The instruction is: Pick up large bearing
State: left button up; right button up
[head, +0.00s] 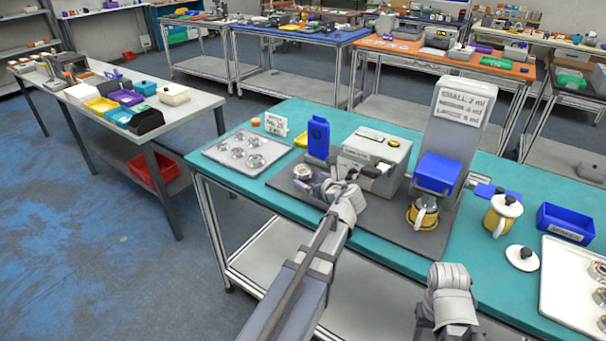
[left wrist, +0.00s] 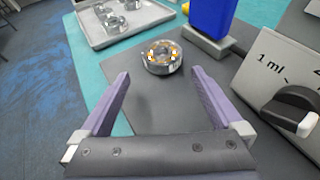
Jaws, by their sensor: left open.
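A silver ring-shaped bearing with orange-brown balls (left wrist: 161,57) lies flat on the dark grey mat (left wrist: 150,96). It also shows in the head view as a bearing (head: 302,172) near the mat's left end. My left gripper (left wrist: 160,76) is open, its two purple fingers spread to either side just short of the bearing. Nothing is between the fingers, and they appear apart from the bearing. In the head view the left gripper (head: 319,186) is beside the bearing, partly hidden by my wrist. My right arm shows at the bottom, but its fingers do not show.
A tray of several bearings (head: 214,151) is at the table's left end. A blue holder (head: 318,138) stands behind the bearing. A grey labelled dispenser (head: 376,148) and a taller machine (head: 463,110) stand right of it. Yellow pots and another tray are farther right.

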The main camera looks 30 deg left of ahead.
aim_at(305, 173)
pick_arm(q)
jog(key=x, duration=0.3)
jog(key=b+x, duration=0.1)
jog(key=x, duration=0.1)
jog(key=shift+w+r, duration=0.3)
jog(key=shift+r, duration=0.05)
jog(key=shift+c, duration=0.4)
jog(key=c, duration=1.5)
